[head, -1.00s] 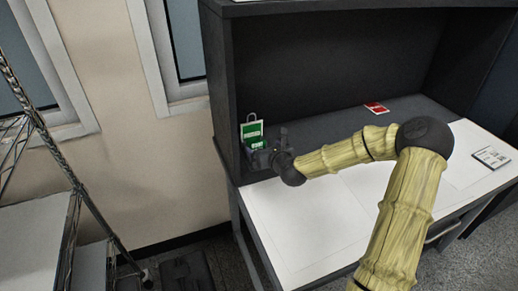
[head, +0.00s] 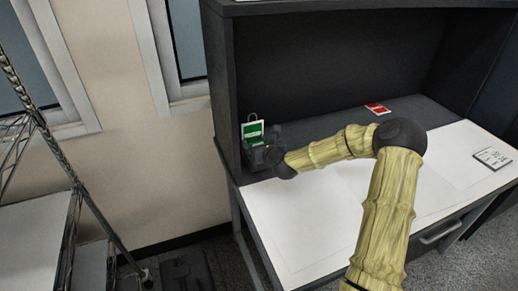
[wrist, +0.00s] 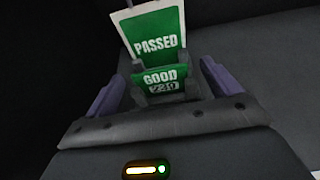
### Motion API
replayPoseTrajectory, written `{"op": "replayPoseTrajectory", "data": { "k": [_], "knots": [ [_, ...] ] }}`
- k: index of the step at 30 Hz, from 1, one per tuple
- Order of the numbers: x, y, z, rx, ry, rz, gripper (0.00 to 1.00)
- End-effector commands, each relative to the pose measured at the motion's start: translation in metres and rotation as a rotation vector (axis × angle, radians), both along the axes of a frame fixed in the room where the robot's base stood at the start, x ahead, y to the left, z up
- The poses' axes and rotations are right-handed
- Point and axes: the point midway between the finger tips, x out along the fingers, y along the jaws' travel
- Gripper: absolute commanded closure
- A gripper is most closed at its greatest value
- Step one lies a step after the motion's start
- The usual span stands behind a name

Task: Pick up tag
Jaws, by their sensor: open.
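A green and white tag (wrist: 158,46) reading "PASSED" stands upright in the wrist view. A smaller green part reading "GOOD" (wrist: 160,77) is in front of it; I cannot tell if it is a separate tag. In the head view the green tag (head: 252,129) is at the left end of the desk. My gripper (wrist: 167,85) is open, with its purple-sided fingers on either side of the lower green part. In the head view my gripper (head: 268,143) is close beside the tag and partly hides its lower part. Contact cannot be told.
A red tag (head: 377,109) lies at the back of the desk. A white card (head: 491,158) lies at the right. The dark side panel (head: 222,95) stands close left of the gripper. The white desktop (head: 295,215) is clear in front. A wire rack (head: 40,225) is far left.

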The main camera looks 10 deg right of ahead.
Motion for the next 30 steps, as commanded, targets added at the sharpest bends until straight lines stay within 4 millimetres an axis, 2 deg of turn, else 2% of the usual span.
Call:
{"op": "replayPoseTrajectory", "data": {
  "k": [10, 15, 17, 18, 30],
  "knots": [
    [-0.0003, 0.0024, 0.0002, 0.0, 0.0, 0.003, 0.11],
    [-0.0005, 0.0044, 0.0002, 0.0, 0.0, 0.006, 0.44],
    [-0.0005, 0.0049, 0.0001, 0.001, 0.0, 0.007, 0.56],
    [-0.0004, 0.0052, 0.0001, 0.001, 0.0, 0.007, 0.58],
    [-0.0003, 0.0052, 0.0051, 0.001, -0.001, 0.007, 0.59]
  ]
}}
